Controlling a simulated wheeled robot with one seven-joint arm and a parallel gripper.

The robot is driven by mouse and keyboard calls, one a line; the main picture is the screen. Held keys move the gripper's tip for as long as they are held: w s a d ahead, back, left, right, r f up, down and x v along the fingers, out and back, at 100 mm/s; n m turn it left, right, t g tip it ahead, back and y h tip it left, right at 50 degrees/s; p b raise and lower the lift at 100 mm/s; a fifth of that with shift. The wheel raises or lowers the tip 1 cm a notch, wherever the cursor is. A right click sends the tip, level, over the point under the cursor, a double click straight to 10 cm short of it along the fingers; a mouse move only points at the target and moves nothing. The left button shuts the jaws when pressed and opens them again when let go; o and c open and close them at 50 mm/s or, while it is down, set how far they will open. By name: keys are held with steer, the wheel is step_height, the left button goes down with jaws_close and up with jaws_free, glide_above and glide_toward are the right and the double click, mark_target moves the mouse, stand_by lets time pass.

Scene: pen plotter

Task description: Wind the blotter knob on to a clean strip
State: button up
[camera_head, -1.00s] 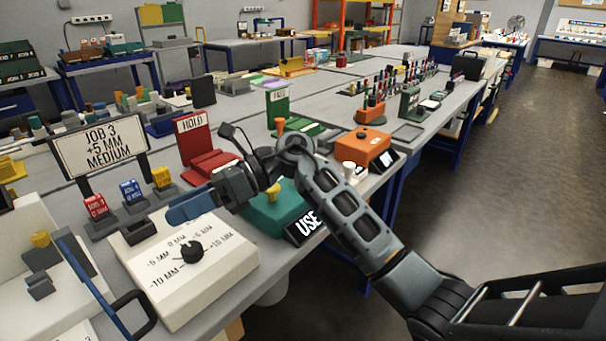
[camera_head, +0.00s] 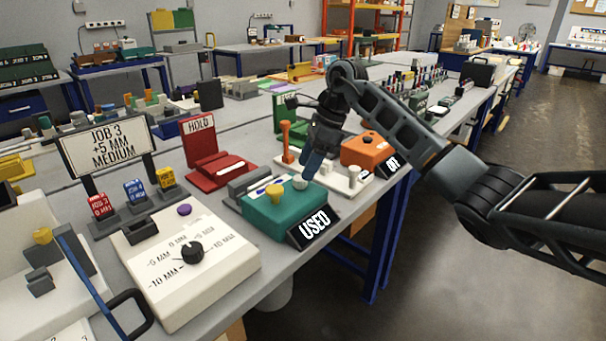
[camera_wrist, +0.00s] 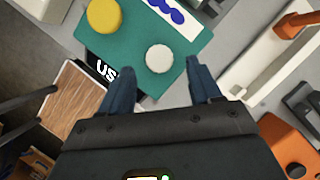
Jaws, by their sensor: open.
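The teal blotter unit (camera_head: 270,221) stands near the table's front edge, with a sign reading USED (camera_head: 313,228) on its front. On its top are a yellow knob (camera_head: 275,192) and a pale round knob (camera_head: 299,183). In the wrist view, the pale knob (camera_wrist: 159,59) lies between my open fingertips (camera_wrist: 160,68), and the yellow knob (camera_wrist: 104,15) is to its left. A white strip (camera_wrist: 181,27) with dark blue blots shows beyond the knobs. In the head view, my gripper (camera_head: 312,166) points down over the pale knob; contact cannot be told.
An orange box (camera_head: 365,150) and a white device with an orange lever (camera_head: 286,140) stand close at right and behind. A red HOLD stand (camera_head: 200,140) is behind.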

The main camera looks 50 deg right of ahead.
mark_target(300, 182)
steer(key=shift+x, duration=1.75)
steer(key=shift+a, duration=0.1)
steer(key=c, duration=1)
steer(key=shift+c, duration=0.2)
steer(key=shift+m, duration=0.3)
